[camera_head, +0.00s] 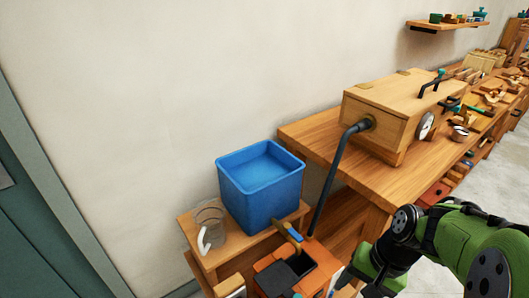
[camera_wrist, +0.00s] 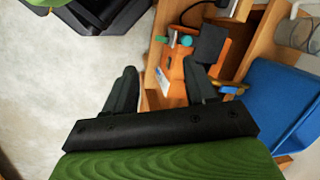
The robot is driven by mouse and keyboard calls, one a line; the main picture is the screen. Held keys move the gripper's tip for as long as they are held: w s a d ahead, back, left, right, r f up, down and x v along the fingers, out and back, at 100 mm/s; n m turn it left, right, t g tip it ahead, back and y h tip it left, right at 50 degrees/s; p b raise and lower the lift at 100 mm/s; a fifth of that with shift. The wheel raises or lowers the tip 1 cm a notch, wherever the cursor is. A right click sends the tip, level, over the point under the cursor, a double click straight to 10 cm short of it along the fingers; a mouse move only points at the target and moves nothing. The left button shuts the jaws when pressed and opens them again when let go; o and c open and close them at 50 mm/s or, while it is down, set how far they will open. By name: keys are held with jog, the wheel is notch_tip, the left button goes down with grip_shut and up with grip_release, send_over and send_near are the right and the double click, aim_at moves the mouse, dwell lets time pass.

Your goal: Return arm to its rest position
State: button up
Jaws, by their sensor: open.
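My green and black arm (camera_head: 455,240) reaches in from the right edge of the head view, its end low near the orange unit. In the wrist view my gripper (camera_wrist: 160,78) shows its two dark fingers apart, with nothing between them. An orange unit with a dark block (camera_head: 295,270) lies beyond the fingers, and it also shows in the wrist view (camera_wrist: 180,68). I cannot tell whether a finger touches it. In the head view the fingertips are partly cut off at the bottom edge.
A blue bin (camera_head: 262,190) and a clear jug (camera_head: 208,225) stand on a low wooden stand (camera_head: 188,228). A wooden box (camera_head: 398,105) with a black hose sits on the workbench (camera_head: 315,135). Pale floor (camera_wrist: 50,90) lies open left of my gripper in the wrist view.

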jog(key=s+a+r+n+t+h, duration=0.35)
jog(key=s+r+n+t, duration=0.25)
jog(key=s+r, duration=0.4)
notch_tip(320, 180, up, 14)
jog(key=w+p, duration=0.1)
jog(key=p, duration=1.2)
jog(key=shift+g, duration=0.3)
jog(key=shift+a+y, duration=0.1)
jog(key=shift+y, duration=0.15)
